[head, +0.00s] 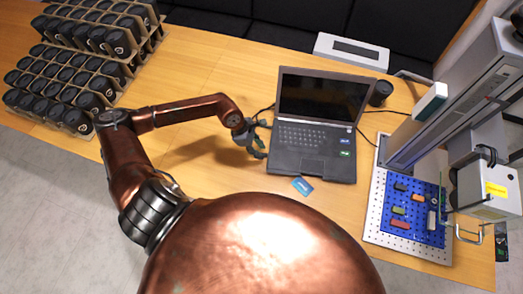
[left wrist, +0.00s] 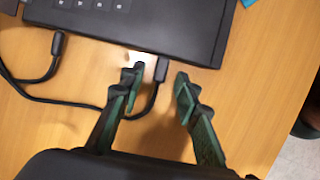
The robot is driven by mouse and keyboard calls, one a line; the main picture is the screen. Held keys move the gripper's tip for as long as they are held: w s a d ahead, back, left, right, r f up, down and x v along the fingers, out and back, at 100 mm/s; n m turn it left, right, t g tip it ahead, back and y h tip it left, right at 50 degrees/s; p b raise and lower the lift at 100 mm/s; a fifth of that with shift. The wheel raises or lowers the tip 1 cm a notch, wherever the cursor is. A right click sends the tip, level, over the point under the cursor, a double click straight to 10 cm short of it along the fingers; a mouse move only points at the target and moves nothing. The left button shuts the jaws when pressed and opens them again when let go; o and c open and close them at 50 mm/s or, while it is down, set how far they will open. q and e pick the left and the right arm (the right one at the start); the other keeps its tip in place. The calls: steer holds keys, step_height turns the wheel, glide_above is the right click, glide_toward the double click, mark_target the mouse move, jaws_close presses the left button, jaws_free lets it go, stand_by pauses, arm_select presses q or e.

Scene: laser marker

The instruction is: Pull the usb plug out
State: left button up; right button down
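The black laptop (head: 312,150) lies open on the wooden table, and its side edge fills the top of the left wrist view (left wrist: 150,25). A black usb plug (left wrist: 161,70) sits at that edge, with its cable curving back to the left. My left gripper (head: 262,140) is beside the laptop's left side. In the left wrist view its two green-black fingers are open, one on each side of the plug, with gaps visible. A bright metallic patch (left wrist: 136,58) shows next to the left fingertip. My right gripper is not in view.
A second black connector (left wrist: 57,46) and loose cables lie left of the plug. A blue card (head: 302,186) is in front of the laptop. A marking machine with a blue plate (head: 408,231) stands right; racks of black cylinders (head: 70,60) stand left.

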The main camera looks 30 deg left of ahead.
arm_select(q)
steer(key=shift+w+d+f, duration=0.1)
steer(key=shift+d+f, duration=0.2)
steer(key=shift+f, duration=0.3)
steer(key=shift+c, duration=0.5)
jaws_close()
